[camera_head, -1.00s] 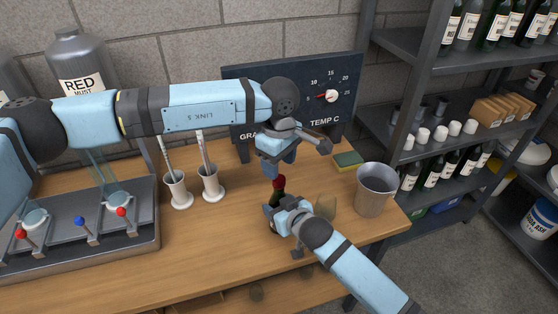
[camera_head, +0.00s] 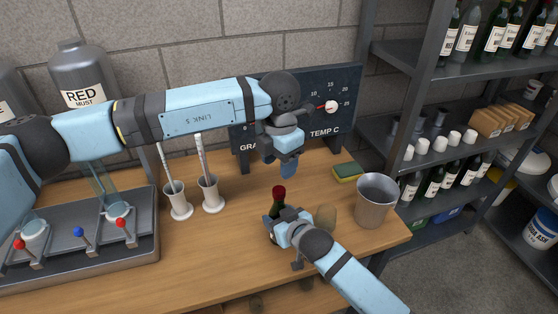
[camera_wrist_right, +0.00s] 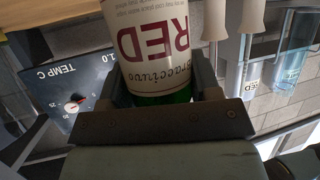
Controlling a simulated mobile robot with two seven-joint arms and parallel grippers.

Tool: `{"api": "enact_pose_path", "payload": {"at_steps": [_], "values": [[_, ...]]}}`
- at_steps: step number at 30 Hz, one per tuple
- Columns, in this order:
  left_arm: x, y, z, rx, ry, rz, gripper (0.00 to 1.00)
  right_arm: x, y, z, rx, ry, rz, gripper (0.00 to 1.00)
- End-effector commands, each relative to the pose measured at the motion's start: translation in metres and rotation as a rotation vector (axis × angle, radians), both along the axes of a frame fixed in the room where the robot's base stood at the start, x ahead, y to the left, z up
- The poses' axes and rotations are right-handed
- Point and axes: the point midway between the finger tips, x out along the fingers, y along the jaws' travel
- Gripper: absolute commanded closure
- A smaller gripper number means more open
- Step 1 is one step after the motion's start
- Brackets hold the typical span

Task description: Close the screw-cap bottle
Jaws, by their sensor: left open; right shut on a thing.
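A dark bottle (camera_head: 276,208) with a red top (camera_head: 279,192) stands on the wooden bench, upright as far as I can tell. My right gripper (camera_head: 272,230) is shut around its body, hiding the lower part. In the right wrist view the bottle's cream label (camera_wrist_right: 155,45) reads RED, upside down, between the two fingers, with green glass below it. My left gripper (camera_head: 288,170) is open and empty, pointing down above and slightly right of the red top, apart from it. I cannot tell whether the red top is a fully seated cap.
A grey metal bucket (camera_head: 375,203) stands right of the bottle, with a yellow-green sponge (camera_head: 347,172) behind it. Two white cylinders (camera_head: 211,194) with rods stand at left, beside a grey filler tray (camera_head: 95,275). A dark temperature board (camera_head: 345,125) stands behind. The bench front is clear.

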Motion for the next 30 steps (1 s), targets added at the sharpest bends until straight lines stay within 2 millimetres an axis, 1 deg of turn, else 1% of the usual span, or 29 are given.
{"api": "enact_pose_path", "payload": {"at_steps": [9,14,20,27,30], "values": [[0.000,0.000,-0.001,0.001,0.001,0.002,0.46,0.000,0.000,0.000,0.000,0.000,0.000,1.00],[0.000,0.000,-0.008,0.001,0.002,0.001,0.46,0.000,0.000,0.000,0.000,0.000,0.000,1.00],[-0.001,0.000,-0.032,0.002,0.003,0.000,0.46,0.000,0.000,0.000,0.000,0.000,0.000,1.00],[0.000,0.000,-0.069,0.002,0.003,0.001,0.46,0.000,0.000,0.000,0.000,0.000,0.000,1.00],[0.000,0.000,-0.077,0.000,0.001,0.000,0.46,0.000,0.000,0.000,0.000,0.000,0.000,1.00]]}}
